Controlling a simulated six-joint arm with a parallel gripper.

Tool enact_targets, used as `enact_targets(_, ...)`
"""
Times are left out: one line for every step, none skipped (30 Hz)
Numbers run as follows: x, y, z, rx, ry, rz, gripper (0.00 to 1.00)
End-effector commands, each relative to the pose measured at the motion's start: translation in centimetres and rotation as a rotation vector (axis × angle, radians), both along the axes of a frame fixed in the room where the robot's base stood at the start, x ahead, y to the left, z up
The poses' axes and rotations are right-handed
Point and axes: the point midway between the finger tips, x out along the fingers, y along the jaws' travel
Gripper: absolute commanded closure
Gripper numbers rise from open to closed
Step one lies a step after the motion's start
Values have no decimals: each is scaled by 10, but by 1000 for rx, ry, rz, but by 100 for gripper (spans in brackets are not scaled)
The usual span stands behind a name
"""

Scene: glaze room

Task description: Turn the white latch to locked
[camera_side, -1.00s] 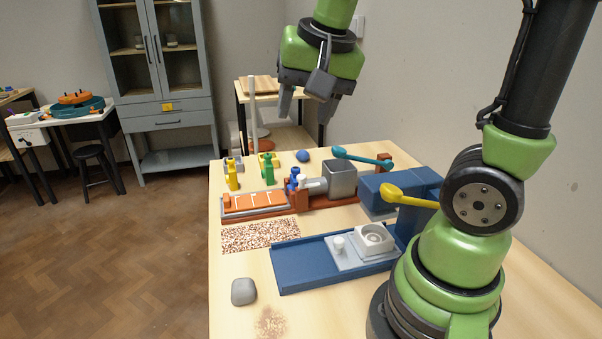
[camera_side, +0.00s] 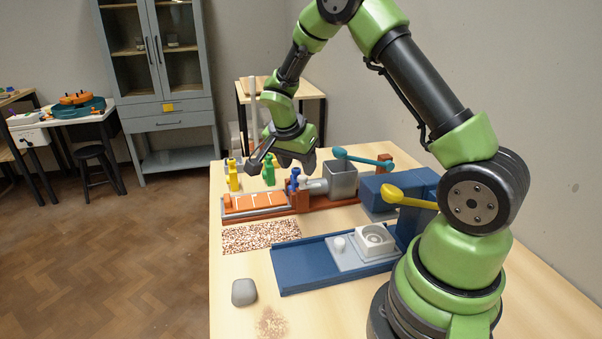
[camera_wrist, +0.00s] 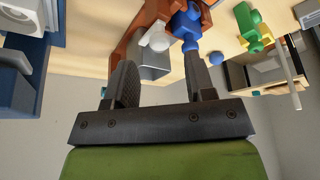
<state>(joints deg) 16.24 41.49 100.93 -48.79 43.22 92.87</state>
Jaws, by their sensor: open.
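The white latch (camera_side: 303,180) is a small rounded white piece by the red-brown block, left of a grey cylinder and beside the blue piece (camera_side: 292,182). In the wrist view the white latch (camera_wrist: 156,37) shows beyond and between my fingertips, with the blue piece (camera_wrist: 187,22) close on its right. I cannot tell whether the latch is locked. My gripper (camera_side: 281,163) hangs low over the far side of the table, above and a little left of the latch. In the wrist view my gripper (camera_wrist: 160,72) is open, with nothing between the fingers.
Yellow (camera_side: 233,177) and green (camera_side: 268,170) pieces stand behind the orange-topped tray (camera_side: 255,211). A grey box (camera_side: 341,180) and a teal lever (camera_side: 362,159) lie right of the latch. A blue slide base (camera_side: 300,270) and grey block (camera_side: 243,292) sit nearer the front.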

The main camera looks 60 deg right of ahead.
Motion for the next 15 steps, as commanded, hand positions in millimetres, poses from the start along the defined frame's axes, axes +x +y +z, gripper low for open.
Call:
enact_targets(-1, -4, -9, 2, 5, -2, 50)
enact_targets(-1, -5, -14, 3, 4, -1, 50)
enact_targets(-1, -7, -19, 2, 3, 0, 50)
enact_targets(-1, -9, -22, 2, 3, 0, 50)
enact_targets(0, -10, -25, 2, 2, 0, 50)
enact_targets(-1, -12, -29, 2, 2, -1, 50)
enact_targets(-1, -13, -31, 1, 2, -1, 50)
enact_targets(0, -13, -32, 1, 1, 1, 50)
enact_targets(0, -14, -34, 1, 0, 1, 50)
enact_targets(0, -14, -34, 1, -1, 1, 50)
enact_targets(0, -14, -35, 1, -1, 1, 50)
enact_targets(0, -14, -35, 1, -1, 0, 50)
enact_targets(0, -14, -35, 1, -1, 0, 50)
enact_targets(0, -14, -35, 1, -1, 0, 50)
enact_targets(0, -14, -35, 1, -2, 1, 50)
